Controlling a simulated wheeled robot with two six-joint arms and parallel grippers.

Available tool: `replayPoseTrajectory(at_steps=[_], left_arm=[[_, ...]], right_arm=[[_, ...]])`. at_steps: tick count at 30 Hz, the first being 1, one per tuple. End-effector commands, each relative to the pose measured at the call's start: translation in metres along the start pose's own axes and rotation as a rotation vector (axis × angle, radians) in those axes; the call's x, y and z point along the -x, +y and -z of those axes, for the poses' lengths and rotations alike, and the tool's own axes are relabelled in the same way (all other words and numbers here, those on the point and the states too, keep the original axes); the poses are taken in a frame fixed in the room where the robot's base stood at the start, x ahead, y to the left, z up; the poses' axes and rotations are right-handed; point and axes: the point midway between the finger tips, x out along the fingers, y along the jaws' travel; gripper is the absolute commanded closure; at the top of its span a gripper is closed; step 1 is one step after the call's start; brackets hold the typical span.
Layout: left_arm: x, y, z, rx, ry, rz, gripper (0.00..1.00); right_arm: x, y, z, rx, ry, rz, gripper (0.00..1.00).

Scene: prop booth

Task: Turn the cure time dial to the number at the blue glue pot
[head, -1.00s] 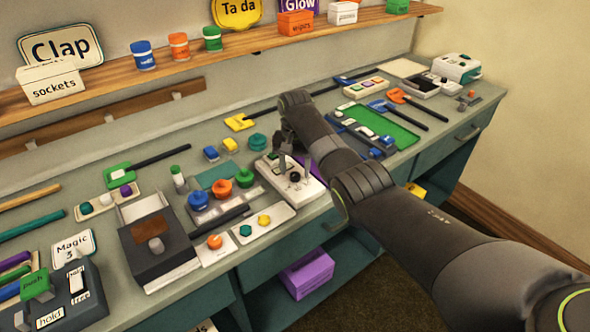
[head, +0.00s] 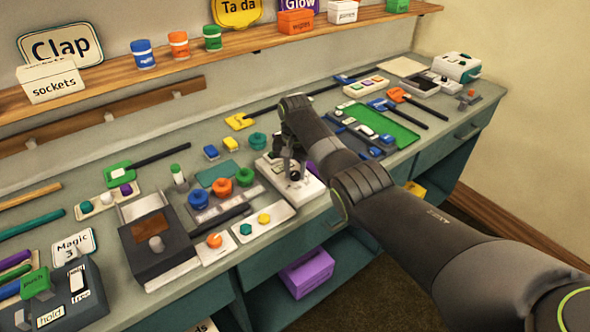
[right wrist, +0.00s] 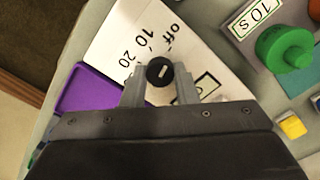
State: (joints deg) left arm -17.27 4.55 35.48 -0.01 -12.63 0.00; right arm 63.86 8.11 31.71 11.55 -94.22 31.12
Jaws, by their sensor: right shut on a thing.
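The cure time dial is a small black knob (right wrist: 160,71) with a short white mark on a white panel (right wrist: 130,32). In the right wrist view "off", "10" and "20" are printed beside it; other print is hidden behind my gripper. My right gripper (right wrist: 160,80) is shut on the dial, one finger on each side. In the head view my right gripper (head: 292,170) is over the panel (head: 312,192). The blue glue pot (head: 198,199) stands left of the orange and green pots; its label is unreadable here. My left gripper is not in view.
The green pot (right wrist: 284,50) has a "10 s" label (right wrist: 254,16) beside it. The orange pot (head: 222,187) stands between blue and green. A purple item (right wrist: 88,88) lies beside the panel.

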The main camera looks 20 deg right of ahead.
Motion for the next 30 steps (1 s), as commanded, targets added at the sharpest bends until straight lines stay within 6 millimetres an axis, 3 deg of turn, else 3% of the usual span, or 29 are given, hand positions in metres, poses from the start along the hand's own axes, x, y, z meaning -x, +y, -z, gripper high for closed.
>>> replayPoseTrajectory(at_steps=[11,30], left_arm=[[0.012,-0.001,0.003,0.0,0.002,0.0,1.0],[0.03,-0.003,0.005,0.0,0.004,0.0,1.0]], right_arm=[[0.003,0.0,0.0,0.176,-0.001,0.0,0.96],[0.003,-0.001,0.001,0.775,0.003,0.0,0.96]])
